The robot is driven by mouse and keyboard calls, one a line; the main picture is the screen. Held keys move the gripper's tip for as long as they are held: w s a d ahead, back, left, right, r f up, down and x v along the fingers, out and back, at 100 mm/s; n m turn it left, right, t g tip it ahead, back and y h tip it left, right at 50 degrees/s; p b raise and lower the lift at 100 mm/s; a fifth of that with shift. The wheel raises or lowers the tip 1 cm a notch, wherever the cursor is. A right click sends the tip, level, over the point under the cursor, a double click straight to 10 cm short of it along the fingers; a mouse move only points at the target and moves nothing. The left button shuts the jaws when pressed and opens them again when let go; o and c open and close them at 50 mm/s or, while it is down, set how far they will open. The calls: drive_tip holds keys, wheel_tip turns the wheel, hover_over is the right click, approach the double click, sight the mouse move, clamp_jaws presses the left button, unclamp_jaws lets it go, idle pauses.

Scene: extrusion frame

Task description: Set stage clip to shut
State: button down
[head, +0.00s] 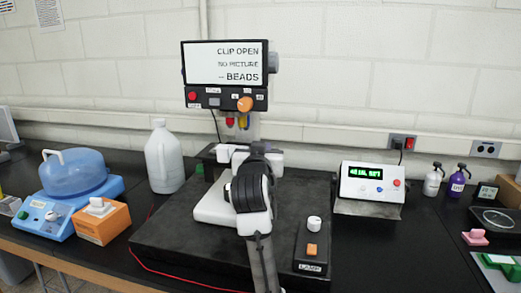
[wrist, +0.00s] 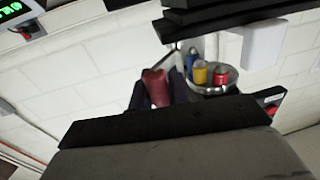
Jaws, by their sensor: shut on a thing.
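The microscope screen (head: 224,64) in the head view reads "CLIP OPEN", "NO PICTURE" and "-- BEADS". My gripper (wrist: 158,84) shows in the wrist view with its two dark fingers closed around a dark red piece (wrist: 155,89). This looks like the handle of the stage clip, but the rest of the clip is hidden. In the head view my arm covers the gripper and most of the stage. The microscope's round lens turret (wrist: 228,82) with yellow, red and blue lenses is right beside my fingers.
A lamp box (head: 311,248) with a white knob and orange button is right of my arm. A controller with a green display (head: 365,172) stands further right. A white jug (head: 164,157), an orange box (head: 103,221) and a blue domed device (head: 73,173) stand left.

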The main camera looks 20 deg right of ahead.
drive_tip(key=n+y, duration=0.1)
drive_tip(key=y, duration=0.1)
drive_tip(key=d+n+t+y, duration=0.1)
drive_tip(key=y, duration=0.1)
drive_tip(key=shift+w+n+t, duration=0.15)
drive_tip(key=shift+n+t, duration=0.15)
drive_tip(key=shift+n, duration=0.1)
drive_tip(key=n+y, duration=0.2)
drive_tip(key=y, duration=0.2)
drive_tip(key=shift+w+d+n+y, duration=0.2)
drive_tip(key=shift+w+n+y, duration=0.1)
drive_tip(key=shift+n, duration=0.1)
drive_tip(key=shift+w+d+n+g+y+b, duration=0.15)
drive_tip(key=shift+n+y+b, duration=0.1)
drive_tip(key=shift+n+y, duration=0.65)
drive_tip(key=shift+w+a+n+g+y+b, duration=0.1)
drive_tip(key=shift+w+n+g+y+b, duration=0.3)
drive_tip(key=shift+y, duration=0.85)
drive_tip(key=shift+s+d+n+t+y+b, duration=0.1)
drive_tip(key=shift+n+y, duration=0.7)
drive_tip(key=shift+y, duration=0.25)
drive_tip(key=c, duration=1.3)
unclamp_jaws()
drive_tip(key=shift+w, duration=0.1)
drive_tip(key=b+v, duration=0.4)
drive_tip(key=v, duration=1)
drive_tip(key=shift+w+b, duration=0.1)
drive_tip(key=shift+b, duration=0.2)
